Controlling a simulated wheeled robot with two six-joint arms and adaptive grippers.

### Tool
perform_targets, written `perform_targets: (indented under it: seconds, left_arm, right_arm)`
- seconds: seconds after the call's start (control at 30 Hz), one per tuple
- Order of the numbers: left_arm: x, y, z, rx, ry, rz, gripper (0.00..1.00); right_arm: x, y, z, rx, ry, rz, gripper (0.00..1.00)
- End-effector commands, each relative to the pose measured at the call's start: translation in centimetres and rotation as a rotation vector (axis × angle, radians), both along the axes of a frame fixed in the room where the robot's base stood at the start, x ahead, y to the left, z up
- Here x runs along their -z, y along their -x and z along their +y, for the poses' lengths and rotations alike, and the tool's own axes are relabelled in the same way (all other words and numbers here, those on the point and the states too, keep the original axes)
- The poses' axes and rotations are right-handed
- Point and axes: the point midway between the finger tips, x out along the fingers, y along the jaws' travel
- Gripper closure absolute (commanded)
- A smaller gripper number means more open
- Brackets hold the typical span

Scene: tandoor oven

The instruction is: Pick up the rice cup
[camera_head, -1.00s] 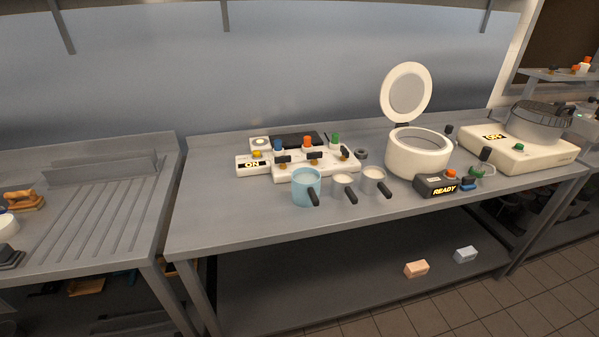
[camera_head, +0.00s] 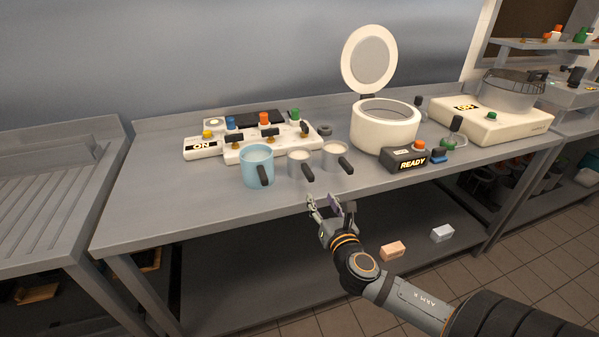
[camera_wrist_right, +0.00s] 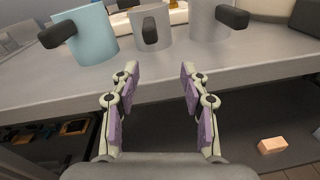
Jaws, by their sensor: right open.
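Two small grey cups with white contents and black handles stand upright on the counter: a left grey cup (camera_head: 297,165) and a right grey cup (camera_head: 333,159). A larger light blue cup (camera_head: 254,168) stands left of them. I cannot tell by label which is the rice cup. My right gripper (camera_head: 330,205) is open and empty, in front of the counter's front edge, below the cups. In the right wrist view the open fingers (camera_wrist_right: 160,82) point toward the left grey cup (camera_wrist_right: 158,32), apart from it. My left gripper is not in view.
A white cooker (camera_head: 384,130) with its lid raised stands right of the cups, behind a black READY box (camera_head: 407,162). A white control panel (camera_head: 272,146) lies behind the cups. The counter's front strip (camera_head: 205,208) is clear. Two blocks sit on the lower shelf.

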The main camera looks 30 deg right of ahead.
Motion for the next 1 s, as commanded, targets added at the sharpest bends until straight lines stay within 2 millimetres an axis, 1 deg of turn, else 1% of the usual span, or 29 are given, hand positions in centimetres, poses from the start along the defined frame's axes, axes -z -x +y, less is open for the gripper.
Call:
perform_targets:
  seconds: [0.03, 0.1, 0.17, 0.27, 0.4, 0.53, 0.6, 0.77, 0.93, 1.0]
  left_arm:
    - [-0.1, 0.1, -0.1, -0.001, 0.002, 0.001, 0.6]
    - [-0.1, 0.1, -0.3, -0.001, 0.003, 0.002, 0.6]
    - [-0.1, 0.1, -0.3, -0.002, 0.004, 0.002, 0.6]
    - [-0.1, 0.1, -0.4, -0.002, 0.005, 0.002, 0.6]
    - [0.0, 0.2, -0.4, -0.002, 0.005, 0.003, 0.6]
    - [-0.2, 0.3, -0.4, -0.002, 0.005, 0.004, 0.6]
    - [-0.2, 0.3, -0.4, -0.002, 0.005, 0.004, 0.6]
    - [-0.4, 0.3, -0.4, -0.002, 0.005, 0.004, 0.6]
    - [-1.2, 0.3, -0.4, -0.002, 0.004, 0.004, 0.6]
    - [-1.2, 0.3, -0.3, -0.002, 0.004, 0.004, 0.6]
  right_arm:
    - [-0.2, -0.4, 0.1, -0.027, 0.085, 0.006, 0.55]
    - [-0.7, -0.7, 0.5, -0.056, 0.169, 0.008, 0.55]
    - [-0.8, -0.8, 0.6, -0.066, 0.198, 0.008, 0.55]
    - [-0.8, -1.2, 0.5, -0.064, 0.2, 0.008, 0.55]
    - [-1.0, -3.5, -0.1, -0.063, 0.194, 0.004, 0.55]
    - [-0.9, -5.4, -0.6, -0.062, 0.194, 0.007, 0.55]
    - [-0.9, -5.9, -0.7, -0.066, 0.194, 0.008, 0.55]
    - [-1.1, -6.3, -0.8, -0.066, 0.195, 0.008, 0.55]
    - [-2.2, -9.0, -1.8, -0.063, 0.191, 0.006, 0.55]
    - [-1.9, -10.0, -2.1, -0.064, 0.192, 0.007, 0.55]
